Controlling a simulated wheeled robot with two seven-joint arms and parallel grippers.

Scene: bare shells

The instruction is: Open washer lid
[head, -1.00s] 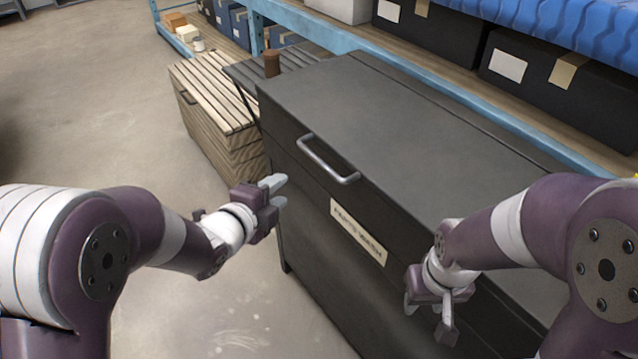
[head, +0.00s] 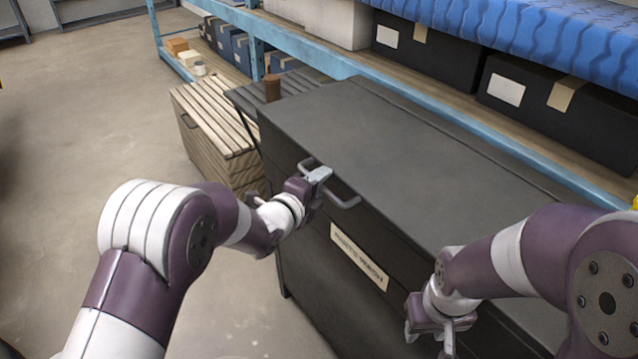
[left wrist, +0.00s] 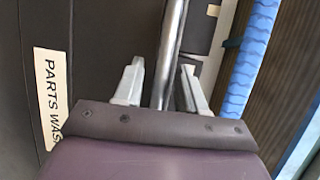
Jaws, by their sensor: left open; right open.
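The washer is a dark grey chest with a flat lid (head: 400,150), which is down. A metal bar handle (head: 346,201) is fixed at the upper front, above a pale label (head: 359,256). My left gripper (head: 318,176) is at the handle, open. In the left wrist view the handle bar (left wrist: 171,50) runs between the two open fingers (left wrist: 158,88), and the label (left wrist: 51,98) reads "PARTS WAS…". My right gripper (head: 430,328) hangs in front of the washer's front face, low and right, open and apart from the handle.
A slatted wooden crate (head: 215,130) stands left of the washer. A brown cylinder (head: 272,88) is near the washer's far left corner. A blue shelf rack (head: 460,118) with black boxes (head: 540,95) runs behind. The floor (head: 90,120) at left is clear.

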